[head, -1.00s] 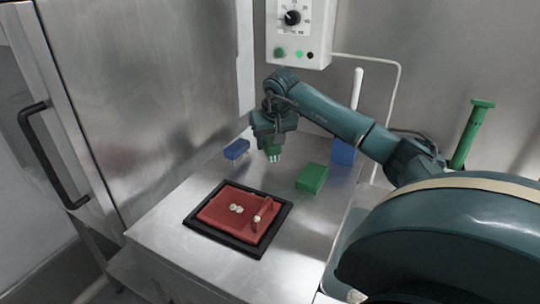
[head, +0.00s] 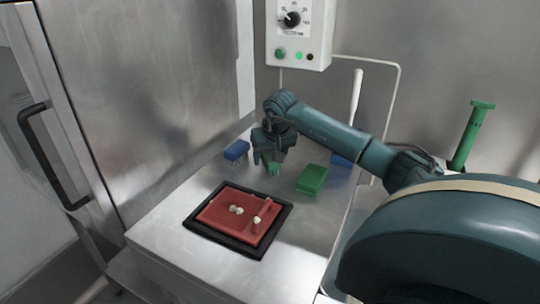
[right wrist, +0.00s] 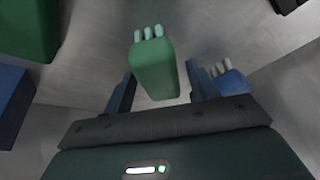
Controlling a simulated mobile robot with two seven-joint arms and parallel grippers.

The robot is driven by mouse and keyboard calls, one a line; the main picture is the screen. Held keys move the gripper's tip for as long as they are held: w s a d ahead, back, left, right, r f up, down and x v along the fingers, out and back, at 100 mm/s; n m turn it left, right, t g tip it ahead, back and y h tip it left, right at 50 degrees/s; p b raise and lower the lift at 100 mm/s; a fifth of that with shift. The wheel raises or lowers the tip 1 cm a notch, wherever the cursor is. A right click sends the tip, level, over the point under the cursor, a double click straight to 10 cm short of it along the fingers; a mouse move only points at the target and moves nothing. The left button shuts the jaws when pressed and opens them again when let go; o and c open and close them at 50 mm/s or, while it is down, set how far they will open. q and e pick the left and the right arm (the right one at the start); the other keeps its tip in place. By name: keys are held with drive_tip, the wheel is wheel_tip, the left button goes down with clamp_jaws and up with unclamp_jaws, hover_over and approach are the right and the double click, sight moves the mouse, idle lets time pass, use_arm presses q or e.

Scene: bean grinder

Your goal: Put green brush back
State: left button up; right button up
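The green brush (head: 271,166), with pale bristles, is just below my right gripper (head: 274,154) near the back left of the steel table. In the right wrist view the brush (right wrist: 156,68) lies between the two spread fingers (right wrist: 160,92), with gaps visible at its sides, so the gripper looks open. I cannot tell whether its bristles touch the table. A green block (head: 312,178) sits to the right of the brush. A small blue brush (head: 236,151) stands to its left. My left gripper is not in view.
A red board in a black tray (head: 190,222) holds a few pale pieces at the front. A blue block (head: 342,160) is partly behind my right arm. A control box (head: 297,50) hangs above the back. The table between the tray and the green block is clear.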

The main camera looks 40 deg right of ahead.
drive_tip(key=shift+r, duration=0.3)
drive_tip(key=v, duration=1.1)
drive_tip(key=shift+s+r+p, duration=0.25)
drive_tip(key=shift+r+p, duration=0.05)
drive_tip(key=shift+p, duration=0.05)
drive_tip(key=shift+a, duration=0.1)
